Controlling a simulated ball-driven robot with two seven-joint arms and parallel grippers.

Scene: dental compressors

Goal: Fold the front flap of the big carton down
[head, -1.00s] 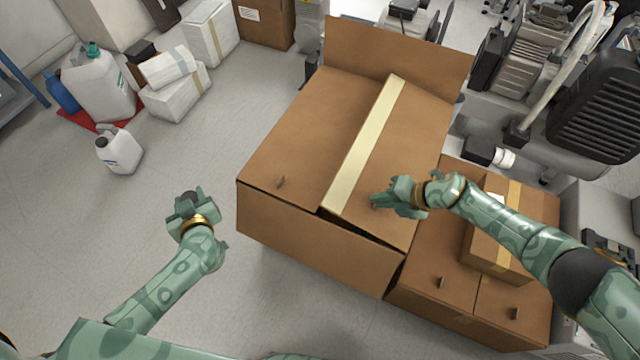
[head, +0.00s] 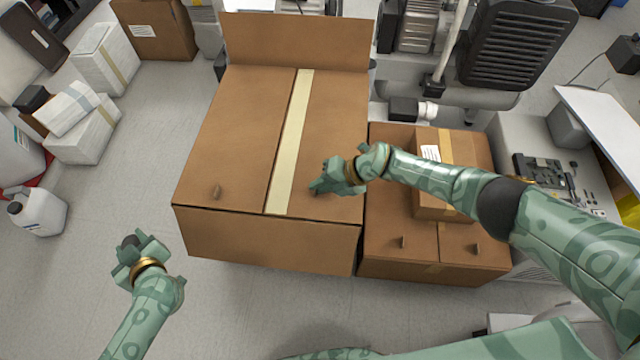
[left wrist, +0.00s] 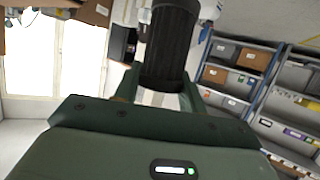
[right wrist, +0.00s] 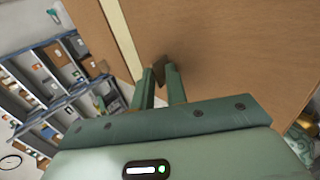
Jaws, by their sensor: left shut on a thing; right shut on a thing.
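The big brown carton (head: 265,240) stands in the middle of the head view. Its two long top flaps, left (head: 235,135) and right (head: 335,130), lie flat, with a pale yellow strip (head: 290,150) along their seam. A back flap (head: 295,42) stands upright. A small tab (head: 217,191) sticks up from the left flap. My right gripper (head: 318,188) is shut on a brown tab (right wrist: 159,70) at the front of the right flap. My left gripper (head: 130,246), left of the carton's front, is shut on a dark cylindrical thing (left wrist: 171,45). I cannot make out a separate front flap.
A lower carton (head: 385,228) with a small taped box (head: 440,203) on it stands close on the right. Dark machines (head: 520,45) are behind. White boxes (head: 82,135) and a white jug (head: 38,212) stand at left. Floor between them and the carton is clear.

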